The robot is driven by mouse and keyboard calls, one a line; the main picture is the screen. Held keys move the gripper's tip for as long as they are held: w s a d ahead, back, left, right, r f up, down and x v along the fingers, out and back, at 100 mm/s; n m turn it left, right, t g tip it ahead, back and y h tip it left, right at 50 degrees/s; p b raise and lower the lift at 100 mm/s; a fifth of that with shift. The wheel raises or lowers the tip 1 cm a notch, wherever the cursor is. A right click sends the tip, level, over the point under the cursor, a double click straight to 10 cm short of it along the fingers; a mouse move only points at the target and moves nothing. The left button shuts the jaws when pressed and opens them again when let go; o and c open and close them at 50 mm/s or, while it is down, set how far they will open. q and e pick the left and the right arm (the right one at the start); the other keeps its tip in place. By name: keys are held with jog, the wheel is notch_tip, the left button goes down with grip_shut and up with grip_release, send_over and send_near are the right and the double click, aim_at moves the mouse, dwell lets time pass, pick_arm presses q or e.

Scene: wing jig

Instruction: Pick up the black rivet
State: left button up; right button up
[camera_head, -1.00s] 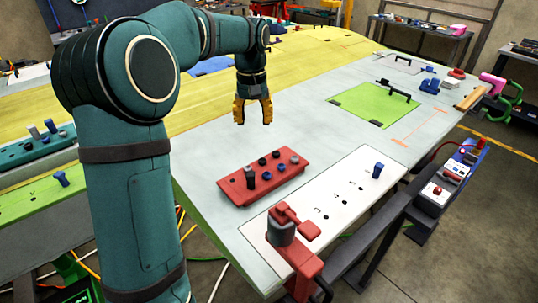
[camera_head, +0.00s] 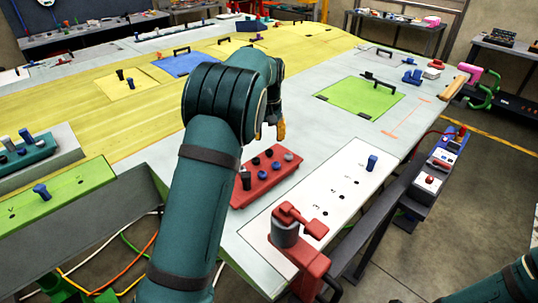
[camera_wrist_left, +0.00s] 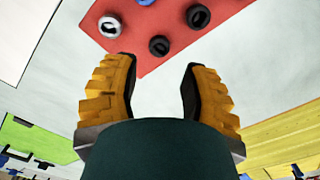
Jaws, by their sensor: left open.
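A red rivet block (camera_head: 262,190) sits on the pale work surface and holds several rivets. Black rivets (camera_head: 256,161) (camera_head: 269,153) stand in its back row, with a grey one (camera_head: 288,156) at the right end. A blue one (camera_head: 276,167) and a taller dark one (camera_head: 245,181) are in front. In the left wrist view, two black rivets (camera_wrist_left: 159,45) (camera_wrist_left: 198,16) and a pale ring-topped one (camera_wrist_left: 110,26) show on the block. My left gripper (camera_wrist_left: 160,72) is open and empty, just off the block's edge. In the head view my arm hides most of it. My right gripper is out of view.
A white plate (camera_head: 348,188) with holes and a blue rivet (camera_head: 372,162) lies right of the block. A red clamp (camera_head: 302,262) stands at the near edge. A green panel (camera_head: 360,97) with a handle lies behind. The surface between block and green panel is clear.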

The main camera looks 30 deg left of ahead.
aim_at(269, 151)
pick_arm(q)
jog(key=shift+d+f, duration=0.1)
jog(key=shift+f, duration=3.15)
jog(key=shift+s, duration=0.1)
grip_shut()
